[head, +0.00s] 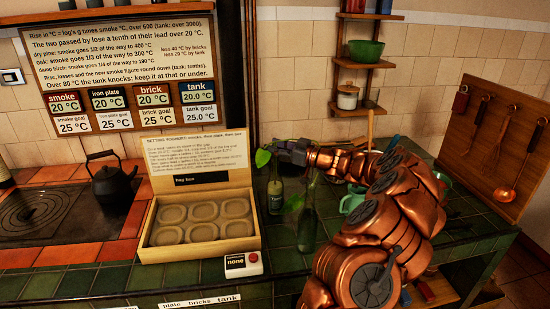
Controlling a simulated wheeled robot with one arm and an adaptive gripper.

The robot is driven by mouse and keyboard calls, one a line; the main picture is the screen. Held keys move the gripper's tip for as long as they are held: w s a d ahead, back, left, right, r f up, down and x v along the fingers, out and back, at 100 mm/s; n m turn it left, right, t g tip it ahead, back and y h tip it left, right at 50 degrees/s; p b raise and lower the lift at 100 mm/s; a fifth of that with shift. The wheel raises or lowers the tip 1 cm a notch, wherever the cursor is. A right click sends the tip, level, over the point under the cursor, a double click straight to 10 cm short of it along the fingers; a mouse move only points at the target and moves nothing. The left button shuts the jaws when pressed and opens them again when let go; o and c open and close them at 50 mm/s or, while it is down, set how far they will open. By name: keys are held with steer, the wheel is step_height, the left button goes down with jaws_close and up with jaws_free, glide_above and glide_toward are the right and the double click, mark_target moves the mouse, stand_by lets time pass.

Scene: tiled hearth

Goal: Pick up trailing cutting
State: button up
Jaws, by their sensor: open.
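Two bottles with green cuttings stand on the green tiled counter, right of the hay box. The rear bottle (275,197) has a pale label, and a bright leaf (262,157) shows above it, just left of my gripper. The front green glass bottle (307,228) has leaves hanging (293,203) at its left side, which look like the trailing cutting. My gripper (279,150) is open, pointing left above the rear bottle, near the upper leaf. I cannot tell whether it touches the leaf. The stems are thin and partly hidden by my gripper and arm.
The open hay box (205,252) stands left of the bottles, with a red-button device (243,264) in front. A black kettle (111,182) sits on the stove. A green mug (352,199) is close to my arm. A wooden shelf (351,91) hangs behind.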

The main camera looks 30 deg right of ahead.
steer(key=shift+c, duration=0.2)
jaws_close()
steer(key=shift+r, duration=0.15)
stand_by(0.3)
